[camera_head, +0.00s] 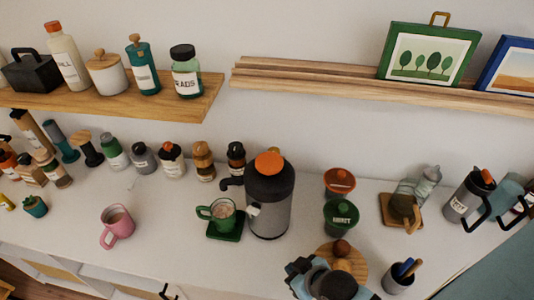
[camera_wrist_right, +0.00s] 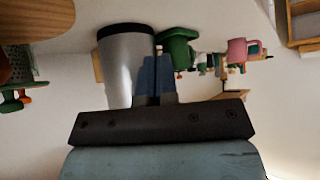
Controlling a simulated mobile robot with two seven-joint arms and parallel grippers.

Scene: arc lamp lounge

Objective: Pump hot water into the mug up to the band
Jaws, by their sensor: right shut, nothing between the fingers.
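The dark grey pump pot (camera_head: 270,205) stands upright on the counter, with an orange button (camera_head: 269,162) on top and a spout on its left side. A green mug (camera_head: 222,211) stands below the spout on a green square base (camera_head: 224,233). Something pale shows inside it; I cannot make out a band or the level. My right gripper (camera_head: 300,268) is shut and empty, in front of the pot and apart from it. In the right wrist view its fingers (camera_wrist_right: 156,78) are together, with the pot (camera_wrist_right: 125,70) and green mug (camera_wrist_right: 178,48) beyond. My left gripper is out of view.
A pink mug (camera_head: 117,224) stands to the left. Red (camera_head: 339,181) and green (camera_head: 341,217) tubs stand right of the pot, near a round wooden board (camera_head: 353,262) and a pen cup (camera_head: 399,277). Several bottles line the back. The counter between the mugs is clear.

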